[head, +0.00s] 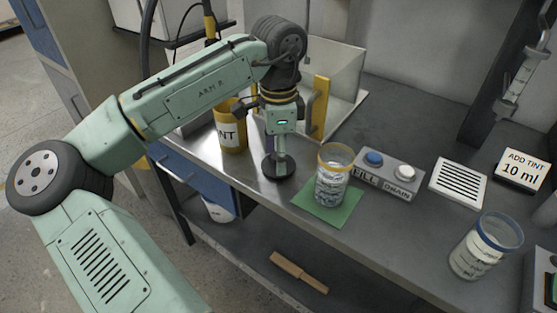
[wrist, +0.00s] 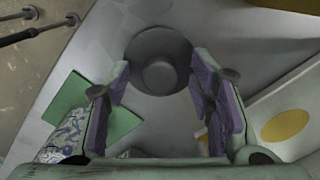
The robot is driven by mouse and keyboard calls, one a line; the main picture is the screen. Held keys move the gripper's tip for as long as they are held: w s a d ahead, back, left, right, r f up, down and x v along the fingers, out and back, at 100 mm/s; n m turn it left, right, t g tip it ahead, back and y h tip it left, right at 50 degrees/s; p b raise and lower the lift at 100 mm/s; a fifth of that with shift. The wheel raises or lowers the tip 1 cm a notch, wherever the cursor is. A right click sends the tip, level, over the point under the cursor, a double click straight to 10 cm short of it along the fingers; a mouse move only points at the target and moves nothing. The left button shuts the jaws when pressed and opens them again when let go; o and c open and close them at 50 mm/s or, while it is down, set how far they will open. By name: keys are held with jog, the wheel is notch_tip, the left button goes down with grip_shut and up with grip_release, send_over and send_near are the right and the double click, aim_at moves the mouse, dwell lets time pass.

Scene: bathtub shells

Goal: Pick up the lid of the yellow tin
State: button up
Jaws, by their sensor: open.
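The yellow tin (head: 232,137) stands on the metal counter, partly hidden behind my arm; its label ends in "NT". A dark round disc with a central knob, which looks like its lid (head: 270,173), lies on the counter in front of the tin. In the wrist view the lid (wrist: 160,38) shows from above, with its knob between the fingers. My gripper (head: 280,157) points down over the lid. It also shows in the wrist view (wrist: 161,76), with purple pads apart and nothing held. Whether the fingers touch the knob I cannot tell.
A glass jar with a yellow rim (head: 332,180) stands on a green mat (head: 318,207) just right of my gripper. A FILL/DRAIN button box (head: 388,178) and a blue-rimmed jar (head: 482,248) are farther right. A yellow-posted clear-walled stand (head: 320,107) is behind.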

jog(key=shift+c, duration=0.6)
jog(key=c, duration=1)
jog(key=shift+c, duration=0.2)
